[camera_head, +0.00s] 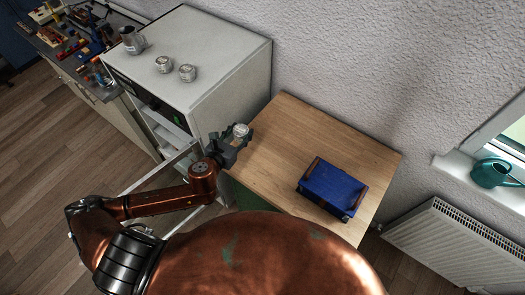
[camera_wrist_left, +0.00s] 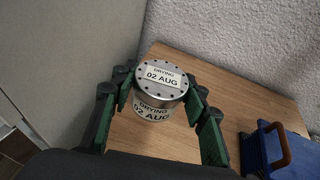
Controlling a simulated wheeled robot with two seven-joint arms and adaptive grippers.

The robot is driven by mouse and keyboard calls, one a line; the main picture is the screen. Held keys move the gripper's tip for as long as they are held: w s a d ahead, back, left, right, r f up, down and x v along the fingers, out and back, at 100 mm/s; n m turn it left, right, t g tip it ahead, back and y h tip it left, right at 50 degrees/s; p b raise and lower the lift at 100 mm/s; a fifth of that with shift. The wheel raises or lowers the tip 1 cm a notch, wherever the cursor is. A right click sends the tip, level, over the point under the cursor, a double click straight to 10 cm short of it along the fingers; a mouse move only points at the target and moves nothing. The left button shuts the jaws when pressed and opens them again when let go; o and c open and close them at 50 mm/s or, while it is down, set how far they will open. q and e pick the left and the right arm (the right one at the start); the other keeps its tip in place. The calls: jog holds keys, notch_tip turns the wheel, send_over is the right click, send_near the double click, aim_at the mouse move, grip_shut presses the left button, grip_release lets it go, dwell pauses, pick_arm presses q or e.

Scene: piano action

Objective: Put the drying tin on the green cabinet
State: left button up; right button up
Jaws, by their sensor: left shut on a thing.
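The drying tin is a small silver tin with a perforated lid and labels reading "DRYING 02 AUG". It shows in the left wrist view (camera_wrist_left: 160,84) and in the head view (camera_head: 240,130). My left gripper (camera_head: 232,143) is shut on it, with fingers on both sides; it also shows in the left wrist view (camera_wrist_left: 162,98). The tin is upright over the left part of the green cabinet's wooden top (camera_head: 290,135). I cannot tell whether it touches the top. A strip of the green front shows below. My right gripper is not in view.
A blue box (camera_head: 333,187) with brown ends stands on the right of the wooden top. The white fridge (camera_head: 215,60) rises close on the left, its door open, with two tins (camera_head: 163,64) and a metal jug (camera_head: 131,40) on top. The middle of the wooden top is clear.

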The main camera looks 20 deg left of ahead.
pick_arm(q)
jog(key=s+a+f+m+h+p, duration=0.1)
jog(key=s+a+f, duration=0.1)
jog(key=a+f, duration=0.1)
jog(key=h+p, duration=0.1)
send_over(264, 154)
jog(key=a, duration=0.1)
jog(key=shift+m, duration=0.4)
jog(key=f, duration=0.7)
jog(key=s+f, duration=0.1)
jog(key=f, duration=0.2)
jog(key=shift+f, duration=0.35)
jog(key=shift+w+d+f, duration=0.25)
jog(key=shift+d+f, duration=0.05)
jog(key=shift+f, duration=0.2)
notch_tip(264, 154, down, 3)
jog(key=shift+w+d+f+b, duration=0.1)
jog(key=shift+d+b, duration=0.05)
jog(key=shift+b, duration=0.2)
jog(key=shift+f, duration=0.15)
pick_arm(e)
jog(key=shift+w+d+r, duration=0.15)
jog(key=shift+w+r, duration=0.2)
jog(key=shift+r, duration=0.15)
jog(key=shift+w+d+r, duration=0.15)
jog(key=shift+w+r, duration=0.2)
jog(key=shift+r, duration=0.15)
